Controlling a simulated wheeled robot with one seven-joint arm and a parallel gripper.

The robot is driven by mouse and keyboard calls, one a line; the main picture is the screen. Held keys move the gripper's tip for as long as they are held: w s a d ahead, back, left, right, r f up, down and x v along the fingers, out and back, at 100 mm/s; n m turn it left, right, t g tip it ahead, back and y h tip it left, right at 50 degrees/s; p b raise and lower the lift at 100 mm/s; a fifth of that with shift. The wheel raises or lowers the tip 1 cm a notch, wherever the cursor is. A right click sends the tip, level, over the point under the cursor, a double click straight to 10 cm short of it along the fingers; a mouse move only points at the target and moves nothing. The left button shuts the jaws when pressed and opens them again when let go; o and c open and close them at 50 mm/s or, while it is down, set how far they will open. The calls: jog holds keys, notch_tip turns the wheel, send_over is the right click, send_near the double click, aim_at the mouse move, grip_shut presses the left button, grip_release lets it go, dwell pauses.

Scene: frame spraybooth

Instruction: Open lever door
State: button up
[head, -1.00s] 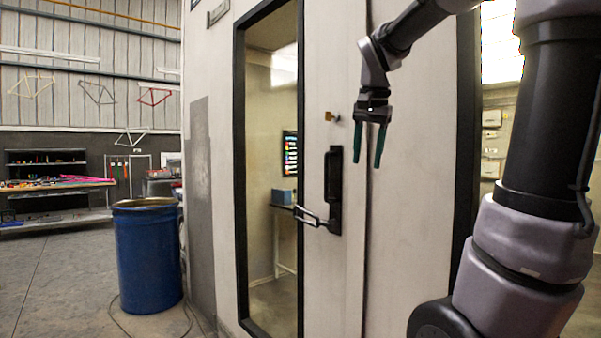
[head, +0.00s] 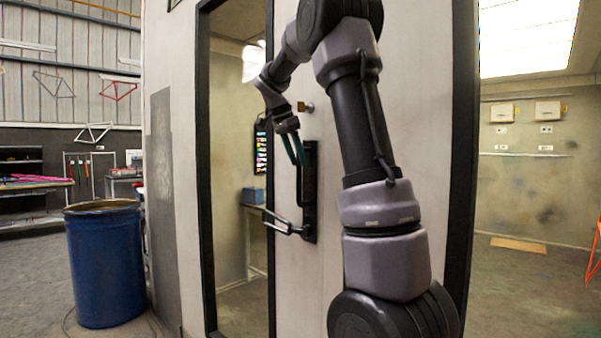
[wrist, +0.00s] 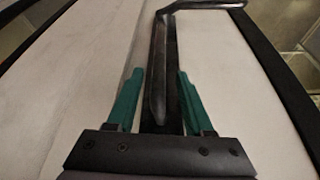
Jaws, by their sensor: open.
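The booth door is a pale panel (head: 328,230) with a tall glass window in a black frame (head: 203,200). Its black handle plate (head: 310,190) is upright, and a lever (head: 284,224) sticks out from its lower end toward the left. My gripper (head: 296,150) is open and points down in front of the plate's upper part. In the wrist view its green fingers (wrist: 157,98) are spread with the black handle plate (wrist: 172,50) between them in the picture. The lever (wrist: 205,6) shows at the top of that view, beyond the fingertips. Contact cannot be told.
A small brass lock (head: 305,107) sits above the handle. A blue drum (head: 103,265) stands on the floor at left. A bench (head: 30,187) is behind it. An open booth area with bare floor (head: 500,290) lies at right.

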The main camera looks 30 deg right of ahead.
jog(key=x, duration=0.5)
jog(key=shift+s, duration=0.1)
grip_shut()
jog(key=shift+r, duration=0.1)
dwell(1.2)
